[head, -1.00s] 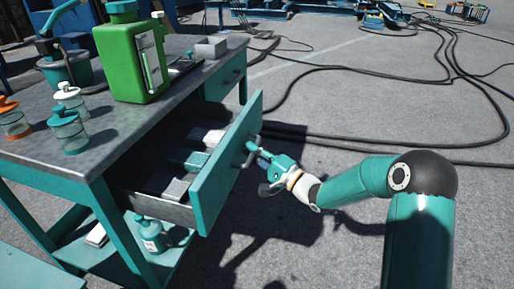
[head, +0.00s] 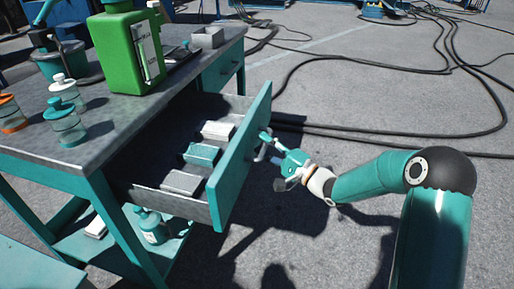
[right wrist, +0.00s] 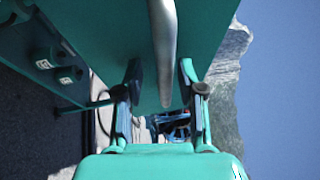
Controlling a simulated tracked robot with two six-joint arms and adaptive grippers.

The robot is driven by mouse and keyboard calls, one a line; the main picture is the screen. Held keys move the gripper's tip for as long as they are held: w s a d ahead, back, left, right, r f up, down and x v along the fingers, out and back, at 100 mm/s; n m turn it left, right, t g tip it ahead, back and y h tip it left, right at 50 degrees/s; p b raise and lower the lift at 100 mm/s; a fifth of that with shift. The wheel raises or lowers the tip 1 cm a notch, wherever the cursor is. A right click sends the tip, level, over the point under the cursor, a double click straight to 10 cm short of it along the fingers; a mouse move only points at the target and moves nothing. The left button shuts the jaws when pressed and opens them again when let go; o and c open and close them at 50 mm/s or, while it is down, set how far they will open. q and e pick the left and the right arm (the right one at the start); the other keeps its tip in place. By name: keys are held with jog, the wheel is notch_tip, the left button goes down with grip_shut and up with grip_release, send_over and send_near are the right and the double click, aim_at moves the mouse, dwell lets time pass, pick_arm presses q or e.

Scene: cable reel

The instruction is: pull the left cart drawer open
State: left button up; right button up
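The left cart drawer (head: 240,160) is teal-fronted and stands well out from the grey-topped cart (head: 105,115). Several small blocks lie inside it. Its metal bar handle (head: 262,146) is on the front face; the handle also shows in the right wrist view (right wrist: 163,50). My right gripper (head: 272,154) is at the handle. In the right wrist view its two fingers (right wrist: 161,85) are apart, one on each side of the bar, with gaps visible. My left gripper is out of view.
A green canister (head: 128,50), several capped jars (head: 66,122) and a small grey box (head: 207,38) stand on the cart top. A second, closed drawer (head: 222,68) is farther along. Black cables (head: 400,135) lie on the pavement behind my right arm.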

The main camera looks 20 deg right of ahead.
jog(key=shift+r, duration=0.1)
jog(key=v, duration=1.2)
